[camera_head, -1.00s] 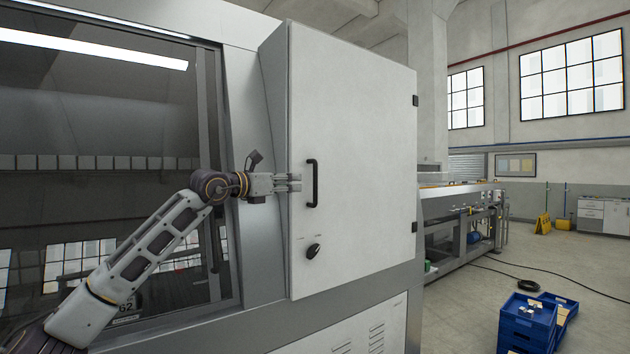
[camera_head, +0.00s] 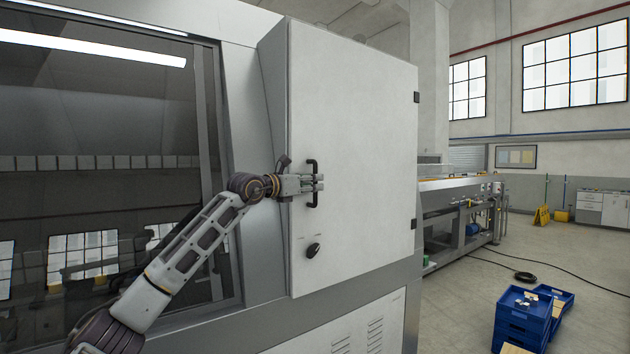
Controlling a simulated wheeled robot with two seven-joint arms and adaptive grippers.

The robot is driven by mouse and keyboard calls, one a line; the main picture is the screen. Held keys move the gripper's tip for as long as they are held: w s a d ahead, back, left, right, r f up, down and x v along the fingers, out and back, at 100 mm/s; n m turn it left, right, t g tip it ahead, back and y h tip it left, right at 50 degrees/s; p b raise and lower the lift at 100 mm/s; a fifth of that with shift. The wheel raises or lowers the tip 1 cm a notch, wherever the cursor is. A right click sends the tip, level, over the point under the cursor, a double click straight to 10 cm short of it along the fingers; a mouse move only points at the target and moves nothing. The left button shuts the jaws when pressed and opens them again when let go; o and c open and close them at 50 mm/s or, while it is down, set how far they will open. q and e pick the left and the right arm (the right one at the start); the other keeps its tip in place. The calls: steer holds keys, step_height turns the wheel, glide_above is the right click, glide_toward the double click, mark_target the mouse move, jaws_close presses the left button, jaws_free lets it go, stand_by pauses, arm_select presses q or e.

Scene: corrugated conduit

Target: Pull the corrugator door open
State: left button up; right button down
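The corrugator door (camera_head: 365,125) is a tall light-grey panel on the machine's front. It looks shut, with black hinges on its right edge. Its black vertical handle (camera_head: 313,164) is near the left edge. My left gripper (camera_head: 323,183) reaches in from the left at the handle's mid-height, and its fingers cross in front of the bar. The fingers look parted; whether they touch the bar cannot be told. They hide the middle of the handle. A black knob (camera_head: 313,250) sits below the handle. My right gripper is not in view.
A dark glass window (camera_head: 90,110) fills the machine's left side. Blue crates (camera_head: 522,320) stand on the floor at the right. A long conveyor-like machine (camera_head: 460,215) runs behind the door's right side. The floor between the crates and that machine is mostly open, crossed by a cable.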

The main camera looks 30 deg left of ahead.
arm_select(q)
steer(key=shift+w+d, duration=0.15)
steer(key=shift+w, duration=0.8)
steer(key=shift+c, duration=0.2)
jaws_close()
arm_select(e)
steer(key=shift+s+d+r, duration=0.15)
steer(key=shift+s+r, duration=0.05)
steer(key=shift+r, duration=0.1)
